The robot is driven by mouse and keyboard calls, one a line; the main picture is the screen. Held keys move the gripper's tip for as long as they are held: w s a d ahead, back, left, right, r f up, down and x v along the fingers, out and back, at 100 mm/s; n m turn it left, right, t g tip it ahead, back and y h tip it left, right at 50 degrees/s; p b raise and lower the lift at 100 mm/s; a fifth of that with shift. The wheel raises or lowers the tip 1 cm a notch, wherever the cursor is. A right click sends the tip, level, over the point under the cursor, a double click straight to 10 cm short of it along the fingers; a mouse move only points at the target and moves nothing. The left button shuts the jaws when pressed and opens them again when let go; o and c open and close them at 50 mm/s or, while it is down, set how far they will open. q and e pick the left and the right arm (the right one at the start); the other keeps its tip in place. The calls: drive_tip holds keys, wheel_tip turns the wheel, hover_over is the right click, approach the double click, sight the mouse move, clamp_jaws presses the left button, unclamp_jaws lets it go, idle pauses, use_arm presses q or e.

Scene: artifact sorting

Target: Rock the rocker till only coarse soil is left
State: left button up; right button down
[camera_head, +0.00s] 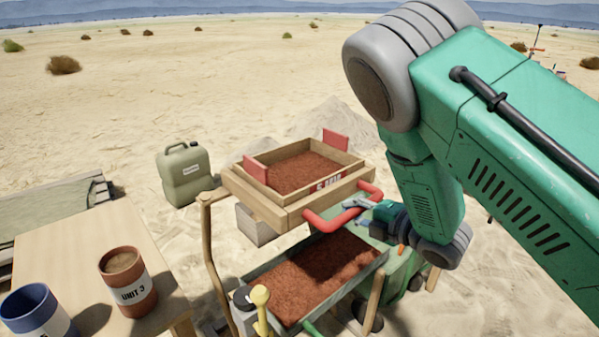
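The rocker (262,205) is a wooden box-shaped sieve on a wooden stand, with red plates at two of its corners. Reddish-brown soil (303,174) covers its floor; its grain size is too small to tell. A red handle (325,224) sticks out from the rocker's front right side. My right gripper (352,208) is at this handle, its fingers around or against the red bar; whether they are closed on it is unclear. Below the rocker, a green-grey tray (373,265) holds more reddish-brown soil. My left gripper is not in view.
A green canister (185,174) stands on the sand behind. A yellow-knobbed lever (261,297) rises at the tray's near left corner. Open sand lies beyond.

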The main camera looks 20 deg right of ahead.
drive_tip(key=c, duration=1.4)
unclamp_jaws()
drive_tip(key=shift+s+d, duration=0.1)
drive_tip(key=shift+s, duration=0.1)
drive_tip(key=shift+p+v, duration=0.7)
drive_tip(key=shift+v, duration=3.2)
